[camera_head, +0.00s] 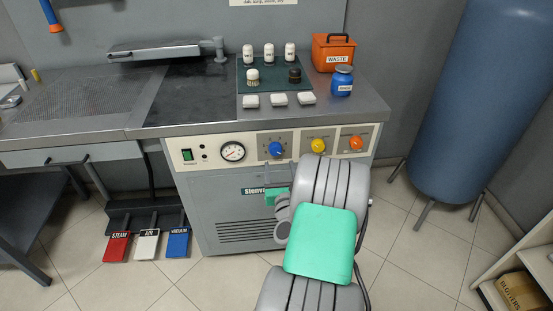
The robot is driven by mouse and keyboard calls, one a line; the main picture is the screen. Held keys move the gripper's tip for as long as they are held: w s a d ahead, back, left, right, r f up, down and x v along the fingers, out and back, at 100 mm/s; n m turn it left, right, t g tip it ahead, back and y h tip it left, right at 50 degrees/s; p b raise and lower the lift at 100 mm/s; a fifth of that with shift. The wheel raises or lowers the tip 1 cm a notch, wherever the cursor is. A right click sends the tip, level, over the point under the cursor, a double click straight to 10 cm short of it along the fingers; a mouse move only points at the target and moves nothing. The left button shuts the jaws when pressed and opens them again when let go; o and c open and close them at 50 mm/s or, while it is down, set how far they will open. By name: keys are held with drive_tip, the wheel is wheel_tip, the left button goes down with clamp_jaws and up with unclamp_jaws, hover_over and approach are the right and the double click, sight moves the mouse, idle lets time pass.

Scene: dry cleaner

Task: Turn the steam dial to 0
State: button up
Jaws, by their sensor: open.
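The machine's cream control panel (218,168) carries three dials in a row. They are a blue dial (276,149), a yellow dial (318,146) and an orange-red dial (356,142). Their labels and scale marks are too small to read, so I cannot tell which is the steam dial or where each pointer stands. My gripper (280,170) is open and empty in front of the panel, just below the blue dial. It appears apart from the dial, though the gap is hard to judge. My arm covers part of the machine's front below the yellow dial.
A pressure gauge (233,152) and green switch (187,155) are left of the dials. The worktop edge (210,127) overhangs the panel. Bottles stand on a green mat (250,90) beside an orange waste box (333,52). Red, white and blue pedals (148,246) are on the floor.

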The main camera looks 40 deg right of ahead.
sight(276, 151)
drive_tip(key=p+x, duration=0.2)
drive_tip(key=x, duration=0.5)
drive_tip(key=shift+w, duration=0.35)
drive_tip(key=shift+c, duration=0.3)
clamp_jaws()
